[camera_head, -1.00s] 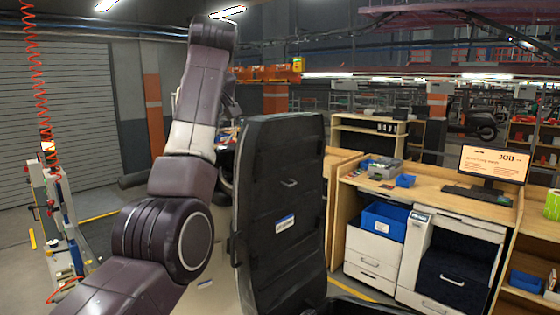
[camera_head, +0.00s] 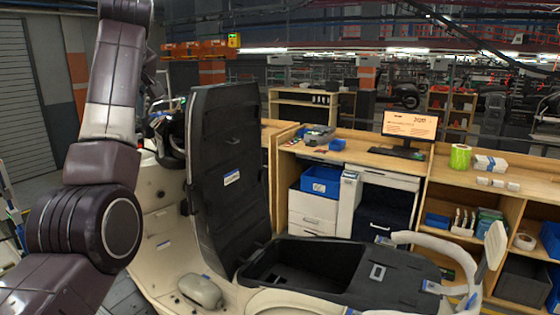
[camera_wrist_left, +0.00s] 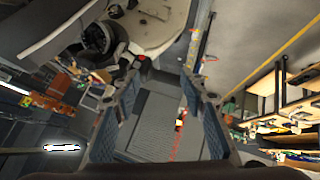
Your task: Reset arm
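My left arm (camera_head: 100,160) comes in from the left in the head view and is raised, with its upper end at the top edge. Its gripper is out of sight there. In the left wrist view my left gripper (camera_wrist_left: 165,85) shows two fingers spread apart with nothing between them. The cream scooter body (camera_head: 160,215) stands in front of me with its black seat lid (camera_head: 228,165) raised upright. The open dark storage bin (camera_head: 300,262) lies below the lid. My right gripper is not in view.
A wooden workbench (camera_head: 370,158) with a monitor (camera_head: 410,124), a blue bin (camera_head: 320,181) and drawers stands behind the scooter. Wooden shelves (camera_head: 500,200) stand at the right. A grey shutter (camera_head: 20,110) is at the far left.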

